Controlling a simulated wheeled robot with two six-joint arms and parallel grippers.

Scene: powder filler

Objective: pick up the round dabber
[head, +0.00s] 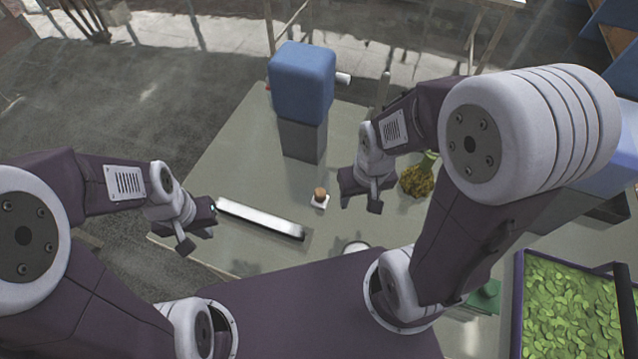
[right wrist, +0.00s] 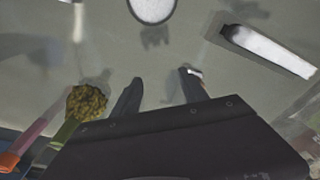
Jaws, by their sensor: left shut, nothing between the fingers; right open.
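I cannot tell for sure which thing is the round dabber. A small brown round knob (head: 320,194) sits on a white square base, just left of my right gripper (head: 358,196). It is mostly hidden in the right wrist view, where a white and reddish bit (right wrist: 196,72) shows by one finger. A mottled yellow-brown round head (head: 417,180) on a green stem lies right of that gripper; it also shows in the right wrist view (right wrist: 86,102). My right gripper is open and empty above the table. My left gripper (head: 196,232) is shut and empty near the table's left edge.
A long metal bar (head: 260,219) lies between my grippers. A white disc (head: 355,246) lies nearer me. A blue-topped box (head: 302,82) stands at the back. A purple-edged tray of green leaves (head: 518,315) is at right. A pink and orange stick (right wrist: 38,135) shows beside the green stem.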

